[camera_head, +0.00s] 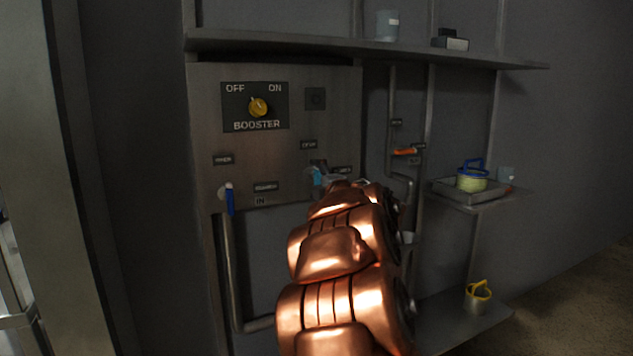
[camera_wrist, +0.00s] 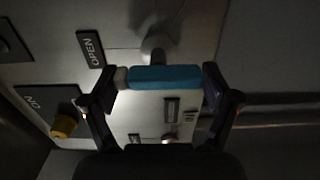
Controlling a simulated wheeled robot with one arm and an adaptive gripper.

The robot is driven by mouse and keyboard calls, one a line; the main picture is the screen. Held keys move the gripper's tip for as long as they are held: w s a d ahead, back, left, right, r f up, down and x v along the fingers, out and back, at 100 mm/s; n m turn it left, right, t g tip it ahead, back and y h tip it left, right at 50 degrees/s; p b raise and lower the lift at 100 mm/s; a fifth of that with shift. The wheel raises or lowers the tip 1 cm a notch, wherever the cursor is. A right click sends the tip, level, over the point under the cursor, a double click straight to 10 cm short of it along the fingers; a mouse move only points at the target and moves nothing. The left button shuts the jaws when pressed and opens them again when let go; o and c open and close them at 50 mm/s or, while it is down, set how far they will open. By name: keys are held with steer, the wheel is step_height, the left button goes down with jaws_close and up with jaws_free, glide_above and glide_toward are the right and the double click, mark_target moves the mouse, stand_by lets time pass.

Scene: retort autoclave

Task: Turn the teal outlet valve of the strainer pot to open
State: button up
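The teal valve handle (camera_wrist: 165,78) lies crosswise in the wrist view, with a grey end at its left and a round metal stem (camera_wrist: 158,48) behind it. My gripper (camera_wrist: 160,80) is open, with its dark fingers spread wide, one beside each end of the handle. I cannot tell whether either finger touches it. In the head view, a bit of the teal handle (camera_head: 317,177) shows just beyond the end of my copper-coloured arm, which hides much of the pipework there. An OPEN label (camera_wrist: 91,48) is on the panel beside the handle.
The metal panel carries a yellow BOOSTER knob (camera_head: 258,107) and a blue valve handle (camera_head: 229,199) at left. An orange handle (camera_head: 404,151) is on a pipe at right. A shelf (camera_head: 280,44) runs overhead. Right-hand shelves hold a green-and-blue pot (camera_head: 472,180) and a yellow-handled pot (camera_head: 478,297).

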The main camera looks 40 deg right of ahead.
steer(key=shift+o, duration=0.9)
steer(key=shift+s+a, duration=0.1)
steer(key=shift+s, duration=0.3)
steer(key=v, duration=1.1)
steer(key=shift+a, duration=0.1)
